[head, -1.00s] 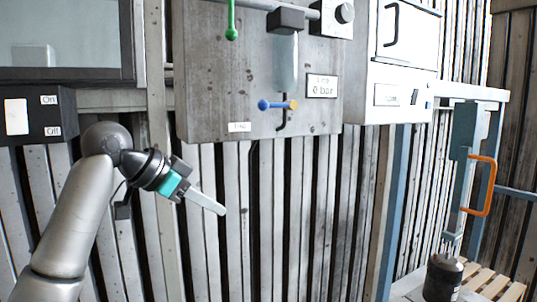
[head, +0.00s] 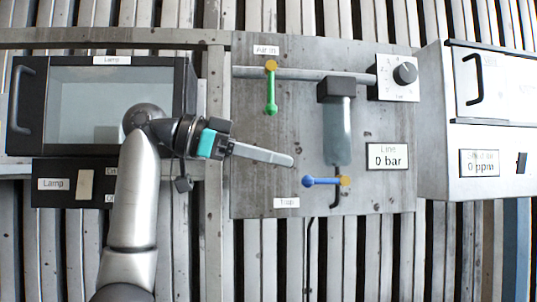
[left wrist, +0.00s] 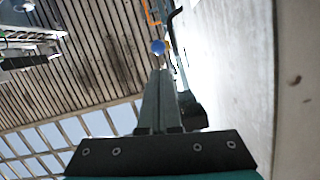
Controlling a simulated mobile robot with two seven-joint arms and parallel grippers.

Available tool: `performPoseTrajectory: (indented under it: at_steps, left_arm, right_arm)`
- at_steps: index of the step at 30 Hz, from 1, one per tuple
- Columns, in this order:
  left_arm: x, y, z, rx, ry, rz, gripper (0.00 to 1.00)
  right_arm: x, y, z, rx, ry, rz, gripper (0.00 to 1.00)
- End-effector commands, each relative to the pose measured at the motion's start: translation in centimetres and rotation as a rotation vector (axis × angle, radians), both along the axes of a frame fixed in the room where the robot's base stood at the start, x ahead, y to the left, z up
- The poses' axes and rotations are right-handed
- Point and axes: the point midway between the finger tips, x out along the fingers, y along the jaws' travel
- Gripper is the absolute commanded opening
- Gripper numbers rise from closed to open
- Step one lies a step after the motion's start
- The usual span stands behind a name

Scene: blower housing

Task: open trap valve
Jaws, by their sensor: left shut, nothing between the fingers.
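The trap valve has a blue lever (head: 322,181) with a round blue knob at its left end and a yellow pivot at its right end. The lever lies level, below the clear filter bowl (head: 338,130) and above the label that seems to read Trap (head: 286,202). My left gripper (head: 292,161) is shut and empty, its fingertips up and to the left of the blue knob, apart from it in the picture. In the left wrist view the blue knob (left wrist: 158,47) shows just beyond the shut fingertips (left wrist: 160,72). My right gripper is not in view.
A green lever (head: 271,92) hangs down from the pipe above. A round dial (head: 404,73) and a pressure display (head: 388,156) reading 0 bar are on the metal panel (head: 260,125). A lamp box (head: 110,62) is at left, a white cabinet (head: 495,165) at right.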

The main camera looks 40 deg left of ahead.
Motion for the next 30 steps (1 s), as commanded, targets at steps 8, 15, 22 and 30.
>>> performPoseTrajectory:
  at_steps: [8, 15, 22, 30]
  left_arm:
    - [3.4, -2.7, -1.0, 0.000, 0.002, -0.002, 0.00]
    - [4.3, -3.4, -1.4, 0.000, 0.002, -0.001, 0.00]
    - [4.3, -3.4, -1.4, 0.000, 0.001, 0.000, 0.00]
    - [4.3, -3.3, -1.8, -0.016, -0.017, 0.000, 0.00]
  right_arm:
    - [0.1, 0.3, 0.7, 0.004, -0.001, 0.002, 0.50]
    - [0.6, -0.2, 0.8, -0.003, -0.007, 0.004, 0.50]
    - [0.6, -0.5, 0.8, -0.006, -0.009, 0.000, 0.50]
    - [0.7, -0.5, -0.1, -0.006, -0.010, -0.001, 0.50]
